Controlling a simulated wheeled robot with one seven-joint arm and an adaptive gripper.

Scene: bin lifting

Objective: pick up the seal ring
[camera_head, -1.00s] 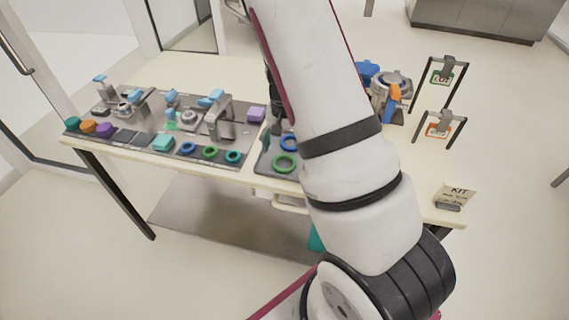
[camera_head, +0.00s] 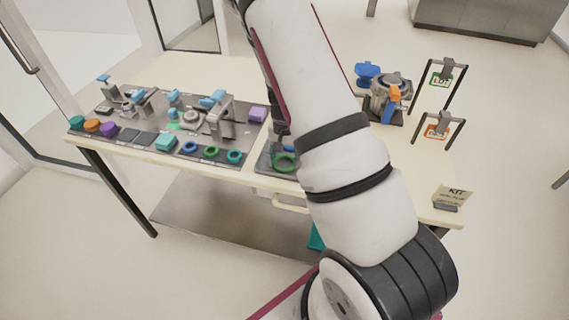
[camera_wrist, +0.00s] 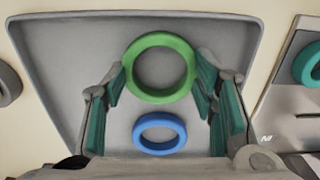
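A green ring (camera_wrist: 160,38) and a smaller blue ring (camera_wrist: 160,151) lie flat in a grey tray (camera_wrist: 70,40) in the wrist view. The frames do not tell which is the seal ring. My gripper (camera_wrist: 160,72) is open, its teal-padded fingers on either side of the green ring with nothing held. The fingertips look close to its sides; contact cannot be told. The blue ring lies nearer the palm. In the head view my gripper (camera_head: 283,140) is over the tray (camera_head: 263,160), with the green ring (camera_head: 285,167) just below it, partly covered.
Left of the tray, a dark mat (camera_head: 130,136) holds fixtures, coloured caps and several rings. A metal device (camera_head: 388,92) with blue and orange parts, two sign frames (camera_head: 436,127) and a KIT card (camera_head: 455,195) stand to the right. My arm hides the table's middle.

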